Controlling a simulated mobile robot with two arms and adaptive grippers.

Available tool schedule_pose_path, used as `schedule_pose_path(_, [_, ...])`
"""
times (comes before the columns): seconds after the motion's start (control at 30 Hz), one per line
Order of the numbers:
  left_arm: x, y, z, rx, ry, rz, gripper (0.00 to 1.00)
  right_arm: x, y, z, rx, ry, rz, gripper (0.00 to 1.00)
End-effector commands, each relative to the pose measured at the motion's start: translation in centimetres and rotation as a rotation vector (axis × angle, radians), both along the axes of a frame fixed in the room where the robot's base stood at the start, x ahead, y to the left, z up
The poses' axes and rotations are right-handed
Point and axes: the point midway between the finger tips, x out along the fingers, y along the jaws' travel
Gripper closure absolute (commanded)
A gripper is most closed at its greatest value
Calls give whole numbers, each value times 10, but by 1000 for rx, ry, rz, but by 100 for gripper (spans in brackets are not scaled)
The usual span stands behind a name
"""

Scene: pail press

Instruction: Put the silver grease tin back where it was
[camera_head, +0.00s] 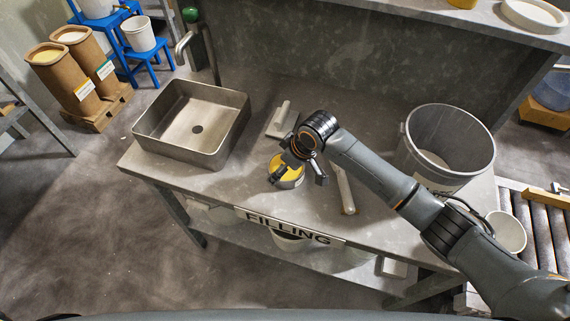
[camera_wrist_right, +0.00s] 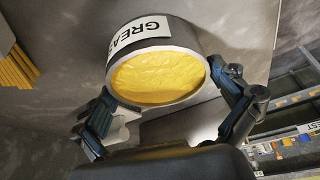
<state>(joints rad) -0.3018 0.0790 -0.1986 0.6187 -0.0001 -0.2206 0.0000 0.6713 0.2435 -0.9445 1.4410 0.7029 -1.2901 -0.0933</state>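The silver grease tin (camera_head: 292,183), open and full of yellow grease, stands on the grey bench near its front edge. In the right wrist view the tin (camera_wrist_right: 184,36) shows its yellow contents and part of a white label. My right gripper (camera_head: 301,175) is over the tin with its fingers spread wide. One finger shows in front of the yellow grease, the other to the right of the tin. In the wrist view the fingers (camera_wrist_right: 170,108) lie on either side of the rim; contact is unclear. My left gripper is not in view.
A metal basin (camera_head: 193,122) stands left on the bench, a large grey pail (camera_head: 448,140) right. A pale handled tool (camera_head: 278,120) lies behind the tin, and a pale rod-like item (camera_head: 345,188) lies to its right. A FILLING sign (camera_head: 288,228) marks the front edge. A roller conveyor (camera_head: 545,235) is at right.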

Motion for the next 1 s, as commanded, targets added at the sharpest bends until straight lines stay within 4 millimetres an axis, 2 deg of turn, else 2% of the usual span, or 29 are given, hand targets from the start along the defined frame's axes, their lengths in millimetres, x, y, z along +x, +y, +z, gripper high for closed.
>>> schedule_pose_path(0.27, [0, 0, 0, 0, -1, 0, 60, 0, 0, 1, 0, 0, 0, 0])
schedule_pose_path(0.43, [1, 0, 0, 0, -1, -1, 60, -1, -3, 11, 2, -3, 1, 0])
schedule_pose_path(0.8, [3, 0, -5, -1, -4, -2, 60, -18, -26, 81, 1, -4, 1, 0])
schedule_pose_path(1.0, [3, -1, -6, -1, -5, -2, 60, -25, -35, 106, 0, -2, 1, 0])
